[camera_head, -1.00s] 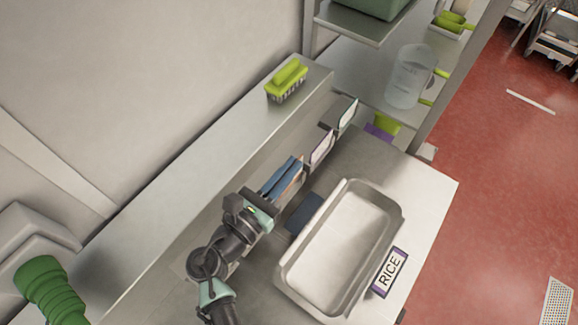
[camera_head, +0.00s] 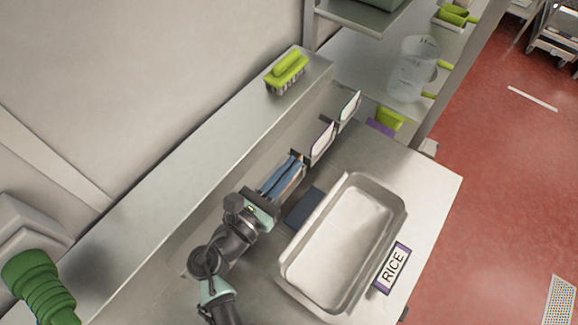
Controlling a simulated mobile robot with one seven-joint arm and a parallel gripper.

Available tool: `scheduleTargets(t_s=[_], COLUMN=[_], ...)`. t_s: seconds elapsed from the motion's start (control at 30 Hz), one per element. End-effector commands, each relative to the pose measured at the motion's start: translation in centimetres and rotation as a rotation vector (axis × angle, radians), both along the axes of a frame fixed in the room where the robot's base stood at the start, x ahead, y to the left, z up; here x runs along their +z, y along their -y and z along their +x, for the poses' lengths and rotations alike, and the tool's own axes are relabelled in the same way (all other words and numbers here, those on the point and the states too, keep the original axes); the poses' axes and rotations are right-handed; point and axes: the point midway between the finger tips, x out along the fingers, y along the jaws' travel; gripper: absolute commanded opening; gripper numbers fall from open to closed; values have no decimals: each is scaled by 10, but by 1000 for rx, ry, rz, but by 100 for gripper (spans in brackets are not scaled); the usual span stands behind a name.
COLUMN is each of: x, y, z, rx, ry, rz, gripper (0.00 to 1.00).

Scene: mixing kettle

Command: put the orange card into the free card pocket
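My gripper (camera_head: 281,176) is at the middle of the picture, over the steel counter beside the raised back ledge. Its two bluish fingers point up and to the right and lie close together. A thin brownish strip shows along their right side; I cannot tell whether it is the orange card's edge. No orange card face is visible. Two card pockets on the ledge's front face hold pale cards: a nearer one (camera_head: 321,143) with a purple edge and a farther one (camera_head: 349,107). I cannot make out a free pocket; my gripper may hide it.
A steel pan (camera_head: 345,240) labelled RICE stands just right of my gripper. A dark blue flat patch (camera_head: 303,208) lies between them. A green brush (camera_head: 287,72) sits on the ledge. A clear jug (camera_head: 412,70) stands on the rack beyond.

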Motion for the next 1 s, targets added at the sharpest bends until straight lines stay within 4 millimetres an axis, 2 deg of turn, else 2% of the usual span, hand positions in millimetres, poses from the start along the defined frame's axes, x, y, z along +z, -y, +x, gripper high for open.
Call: scheduleTargets(t_s=[0.13, 0.3, 0.5, 0.73, 0.9, 1.0], x=[-10, -11, -13, -14, -14, -14], y=[1, 1, 1, 1, 1, 1], z=[-1, -2, -2, -3, -3, -3], rx=[-1, -1, -1, 0, 0, 1], ry=[-6, -12, -16, -18, -18, -18], rz=[0, 0, 0, 1, 1, 1], gripper=[0, 0, 38, 41, 69, 69])
